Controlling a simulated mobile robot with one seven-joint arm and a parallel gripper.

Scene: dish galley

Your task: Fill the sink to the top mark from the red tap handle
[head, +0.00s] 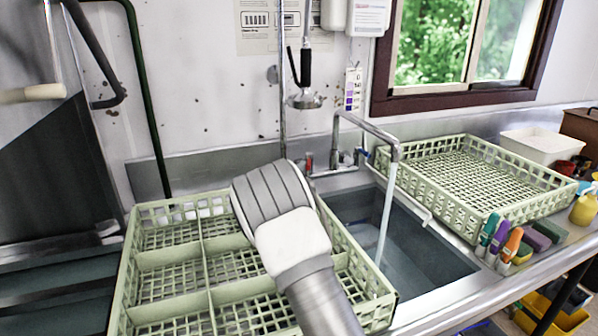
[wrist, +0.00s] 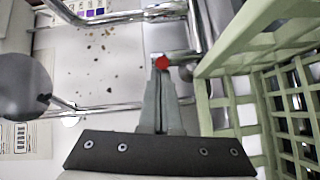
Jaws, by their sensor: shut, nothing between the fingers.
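The red tap handle (head: 308,163) shows at the tap's base, left of the spout; it also shows in the wrist view (wrist: 161,62) right at my fingertips. My gripper (wrist: 160,82) is shut and empty, its tips at the handle; I cannot tell whether they touch it. In the head view my own arm hides the fingers. Water (head: 387,210) runs from the spout (head: 392,148) into the sink (head: 455,262). Greyish water (head: 405,272) lies in the sink, below the rim. I cannot make out a top mark.
Another green rack (head: 480,165) stands right of the sink. A spray hose (head: 305,75) hangs above.

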